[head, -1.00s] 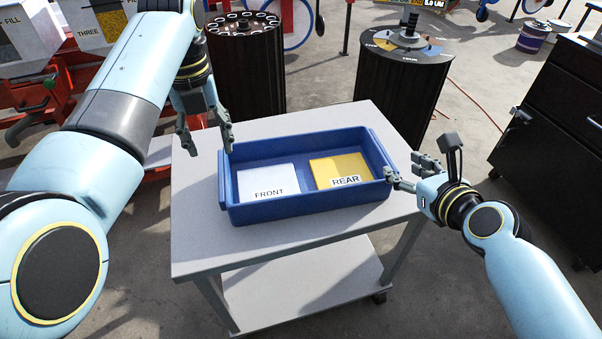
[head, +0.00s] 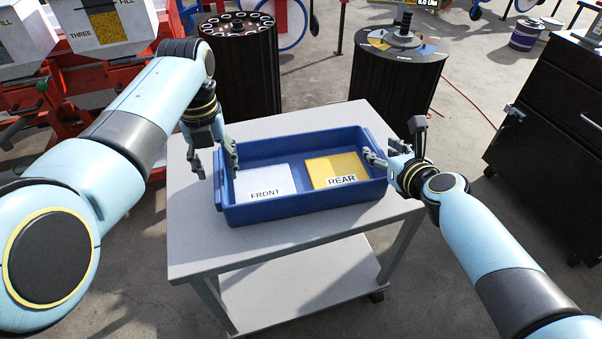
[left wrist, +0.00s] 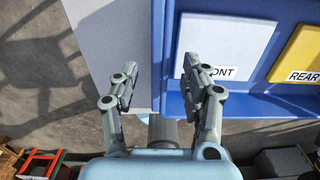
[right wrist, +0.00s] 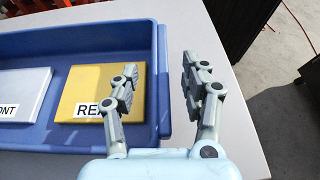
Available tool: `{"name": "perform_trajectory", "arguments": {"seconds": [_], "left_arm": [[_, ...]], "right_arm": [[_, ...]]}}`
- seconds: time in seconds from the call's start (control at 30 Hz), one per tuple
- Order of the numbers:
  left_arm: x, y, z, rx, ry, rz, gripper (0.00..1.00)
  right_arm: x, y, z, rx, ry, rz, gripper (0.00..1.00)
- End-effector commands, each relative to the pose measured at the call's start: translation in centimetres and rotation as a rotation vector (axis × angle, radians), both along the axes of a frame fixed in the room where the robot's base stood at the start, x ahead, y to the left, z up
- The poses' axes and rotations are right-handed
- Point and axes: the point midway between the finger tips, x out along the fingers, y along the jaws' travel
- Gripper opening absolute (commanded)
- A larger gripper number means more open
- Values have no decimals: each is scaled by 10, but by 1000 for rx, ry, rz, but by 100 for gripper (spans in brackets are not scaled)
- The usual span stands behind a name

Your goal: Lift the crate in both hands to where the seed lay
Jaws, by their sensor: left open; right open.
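The blue crate (head: 300,210) sits level on the grey cart top (head: 190,250). A white block marked FRONT (head: 264,181) lies in its left part and a yellow block marked REAR (head: 338,170) in its right part. My left gripper (head: 214,170) is open at the crate's left end, its fingers on either side of the end wall (left wrist: 158,60). My right gripper (head: 378,160) is open at the right end, its fingers on either side of that wall (right wrist: 163,80). I cannot tell whether either touches the crate. No seed is seen in these views.
Two dark drums (head: 240,75) (head: 395,85) stand behind the cart. A black drawer cabinet (head: 550,130) stands at the right. Red machinery with white hoppers (head: 105,25) is at the back left. The cart top in front of the crate is bare.

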Motion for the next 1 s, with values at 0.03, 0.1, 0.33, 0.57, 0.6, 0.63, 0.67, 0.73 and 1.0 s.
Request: {"name": "perform_trajectory", "arguments": {"seconds": [0.03,0.1,0.33,0.57,0.6,0.63,0.67,0.73,1.0], "left_arm": [[0,0,-7,1,2,0,46],[0,0,-13,0,1,0,46],[0,0,-26,0,0,1,46],[0,0,-29,-1,-1,1,46],[0,0,-29,-1,-1,1,46],[0,0,-29,-1,-1,1,46],[0,0,-29,-1,-1,1,46],[0,0,-29,-1,-1,1,45],[0,0,-29,0,0,1,10]], "right_arm": [[7,2,-2,2,0,-1,46],[13,3,-4,3,0,1,46],[24,6,-10,0,0,1,46],[27,6,-11,-2,1,-1,46],[27,6,-11,-2,1,-1,46],[26,6,-11,-2,1,-1,46],[26,6,-11,-2,1,-1,46],[26,6,-11,-2,1,-1,45],[26,6,-11,-1,1,0,10]]}}
